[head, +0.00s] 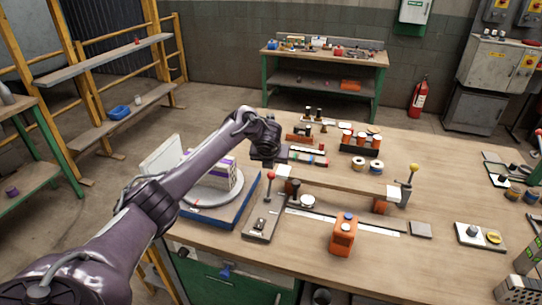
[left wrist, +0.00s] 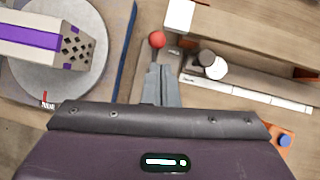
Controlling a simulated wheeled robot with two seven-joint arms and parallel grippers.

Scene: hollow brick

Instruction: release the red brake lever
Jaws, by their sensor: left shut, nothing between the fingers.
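The red brake lever (head: 270,176) has a round red knob on a thin stem. It stands on a grey base plate (head: 260,224) at the bench's near left. My left gripper (head: 267,163) is just above the knob in the head view. In the left wrist view, its shut, empty fingers (left wrist: 160,70) point at the red knob (left wrist: 157,40), which shows just past the tips. I cannot tell whether they touch it. A white and purple hollow brick (left wrist: 50,42) lies on a round grey turntable (head: 212,193) to the left. My right gripper is out of view.
A wooden board (head: 340,181) and a yellow-knobbed lever (head: 412,170) are right of the red lever. An orange block (head: 343,236) stands near the front. Racks of small parts (head: 361,145) stand behind.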

